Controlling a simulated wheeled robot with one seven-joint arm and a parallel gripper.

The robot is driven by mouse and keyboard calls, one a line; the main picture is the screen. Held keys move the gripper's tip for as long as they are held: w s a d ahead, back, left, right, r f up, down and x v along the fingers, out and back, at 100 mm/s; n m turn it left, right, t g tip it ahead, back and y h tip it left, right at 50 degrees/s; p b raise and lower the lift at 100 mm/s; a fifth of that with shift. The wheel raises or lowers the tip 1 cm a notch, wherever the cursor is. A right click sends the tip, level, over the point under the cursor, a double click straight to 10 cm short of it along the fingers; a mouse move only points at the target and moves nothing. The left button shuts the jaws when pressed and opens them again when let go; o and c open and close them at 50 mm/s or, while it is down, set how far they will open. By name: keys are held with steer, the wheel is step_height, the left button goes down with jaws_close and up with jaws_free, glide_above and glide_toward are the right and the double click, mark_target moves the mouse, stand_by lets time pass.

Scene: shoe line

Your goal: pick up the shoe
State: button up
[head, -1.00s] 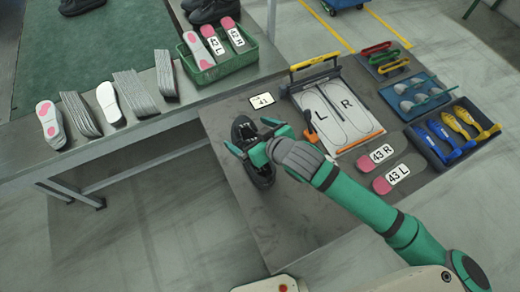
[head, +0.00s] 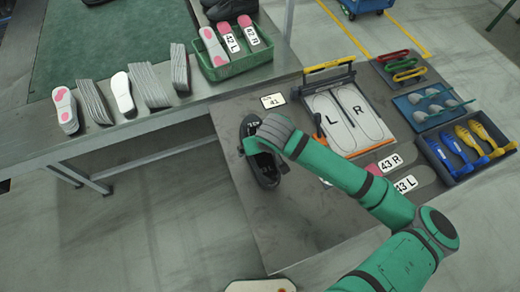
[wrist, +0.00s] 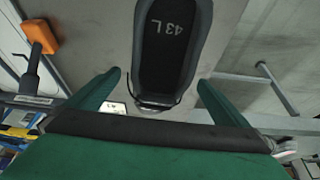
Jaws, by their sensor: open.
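A black shoe (head: 266,172) sits on the grey table at its left side. In the wrist view the shoe (wrist: 172,60) shows its dark inside, marked "43 L". My gripper (wrist: 160,79) is open, its two green fingers apart on either side of the shoe's near end. I cannot tell whether they touch it. In the head view my gripper (head: 255,145) is over the shoe, and my wrist hides part of it.
A card marked 41 (head: 272,100) and an L/R board (head: 350,112) lie beyond the shoe. Insoles marked 43 R (head: 390,162) and 43 L (head: 405,184) lie to its right. Tool trays (head: 460,165) stand at the far right. A green crate (head: 235,65) holds insoles. The near table is clear.

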steer(key=shift+w+x, duration=0.1)
steer(key=shift+x, duration=1.3)
steer(key=shift+w+x, duration=0.15)
steer(key=shift+x, duration=1.3)
steer(key=shift+r, duration=0.1)
steer(key=shift+c, duration=0.6)
steer(key=c, duration=1.3)
steer(key=shift+r, duration=0.15)
